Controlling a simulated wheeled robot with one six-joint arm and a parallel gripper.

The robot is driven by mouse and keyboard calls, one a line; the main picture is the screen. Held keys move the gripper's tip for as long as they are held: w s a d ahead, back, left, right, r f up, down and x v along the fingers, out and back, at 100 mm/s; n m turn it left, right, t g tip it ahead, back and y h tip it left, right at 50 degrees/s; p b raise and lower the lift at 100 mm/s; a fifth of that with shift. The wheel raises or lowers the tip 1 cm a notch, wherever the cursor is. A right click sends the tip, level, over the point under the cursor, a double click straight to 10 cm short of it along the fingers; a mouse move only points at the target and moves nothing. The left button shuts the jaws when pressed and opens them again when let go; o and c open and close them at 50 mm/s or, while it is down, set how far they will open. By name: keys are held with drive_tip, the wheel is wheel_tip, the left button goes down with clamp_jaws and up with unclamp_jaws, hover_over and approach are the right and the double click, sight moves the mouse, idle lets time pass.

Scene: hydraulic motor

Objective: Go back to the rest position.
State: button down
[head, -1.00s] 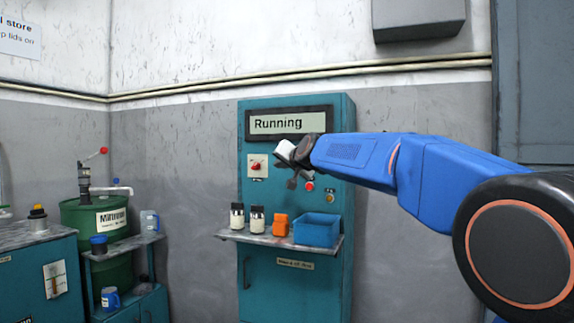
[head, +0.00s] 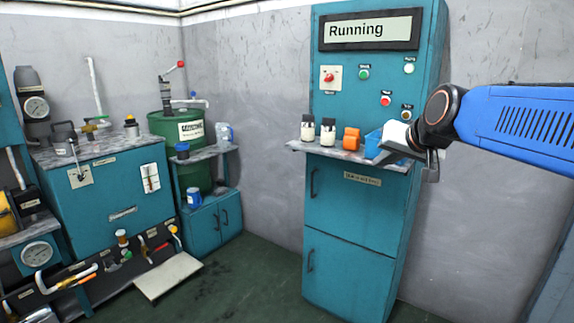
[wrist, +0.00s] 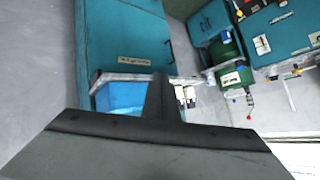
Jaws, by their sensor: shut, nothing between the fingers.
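My gripper (head: 408,152) is at the right of the head view, on the end of my blue arm, in front of the right end of the control cabinet's shelf. It is shut and holds nothing. In the wrist view its dark fingers (wrist: 160,98) stand together at the middle. The teal control cabinet (head: 345,235) has a display (head: 370,30) that reads "Running". My gripper hides part of the blue bin (head: 372,146) in the head view. The bin also shows in the wrist view (wrist: 120,97), left of the fingers.
Two dark-lidded jars (head: 317,130) and an orange piece (head: 351,139) stand on the cabinet's shelf (head: 330,152). A green drum (head: 170,128) and a teal bench with valves (head: 110,195) are at the left. Green floor (head: 245,275) is clear before the cabinet.

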drive_tip(key=s+d+f+n+g+h, duration=0.1)
drive_tip(key=s+d+f+g, duration=0.1)
drive_tip(key=s+f, duration=1)
drive_tip(key=s+d+f+n+g+h, duration=0.1)
drive_tip(key=s+d+f+g, duration=0.2)
drive_tip(key=s+f, duration=0.9)
drive_tip(key=s, duration=0.5)
drive_tip(key=shift+f+g, duration=0.25)
drive_tip(key=shift+g, duration=0.15)
drive_tip(key=shift+a, duration=0.1)
